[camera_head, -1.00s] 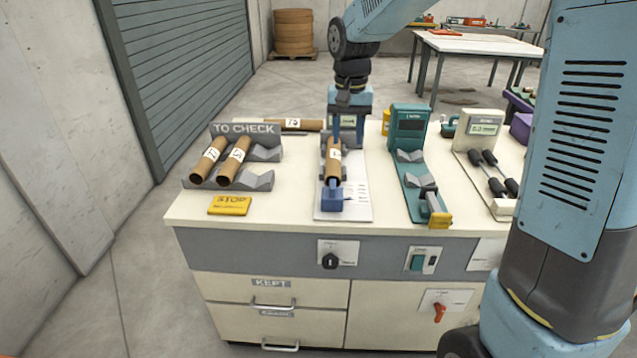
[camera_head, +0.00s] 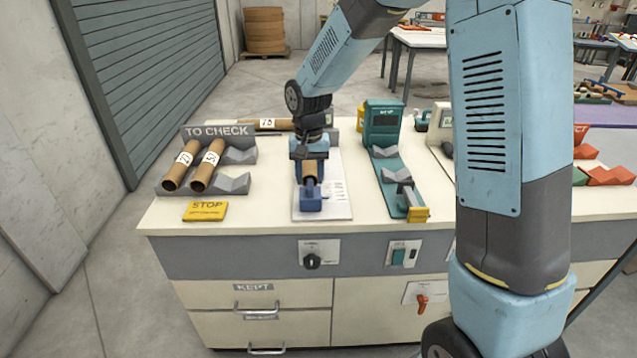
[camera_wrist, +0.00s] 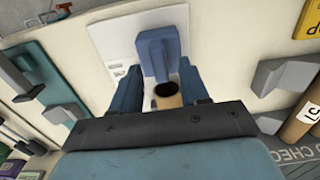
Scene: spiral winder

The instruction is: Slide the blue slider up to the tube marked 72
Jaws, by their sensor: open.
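The blue slider (camera_head: 310,200) stands on a white plate at the near end of a short brown tube (camera_head: 310,172). The slider is also at the top middle of the wrist view (camera_wrist: 155,52). The tube's open end (camera_wrist: 168,94) faces it; I cannot tell whether they touch. My gripper (camera_head: 308,160) is low over the tube and hides its label. In the wrist view my open gripper's two blue fingers (camera_wrist: 158,72) are apart, with the tube end and slider between them. Neither finger visibly grips anything.
Another tube (camera_head: 270,124) lies behind. A green gauge stand (camera_head: 383,125) is close on the right.

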